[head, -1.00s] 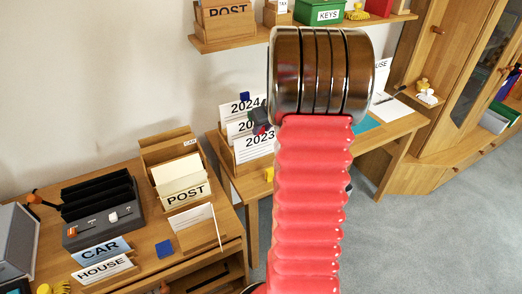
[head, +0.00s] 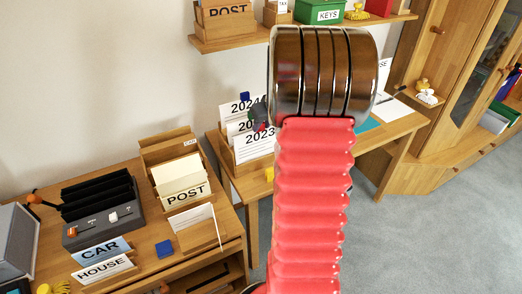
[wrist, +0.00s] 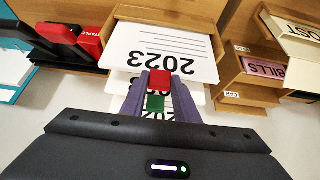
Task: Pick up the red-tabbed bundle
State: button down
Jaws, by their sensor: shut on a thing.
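The red-tabbed bundle (wrist: 165,52) is a white card stack marked 2023, standing in a wooden holder (wrist: 180,16). It also shows in the head view (head: 254,146), at the front of the row, its right side cut off by my arm. Its red tab (wrist: 159,80) is between the tips of my gripper (wrist: 160,86), which is shut on it. In the head view my gripper (head: 260,116) is small and partly hidden by my arm. Behind are a green tab (wrist: 155,103) and a blue-tabbed 2024 bundle (head: 240,107).
A POST box (head: 187,197), CAR and HOUSE cards and a dark sorter (head: 104,225) stand on the left desk. A shelf (head: 236,40) is above. In the wrist view, a red and black stapler (wrist: 85,45) lies left of the holder, and trays (wrist: 262,75) stand right.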

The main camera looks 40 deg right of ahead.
jog(key=shift+r, duration=0.1)
notch_tip(320, 180, up, 8)
dwell(1.6)
dwell(0.6)
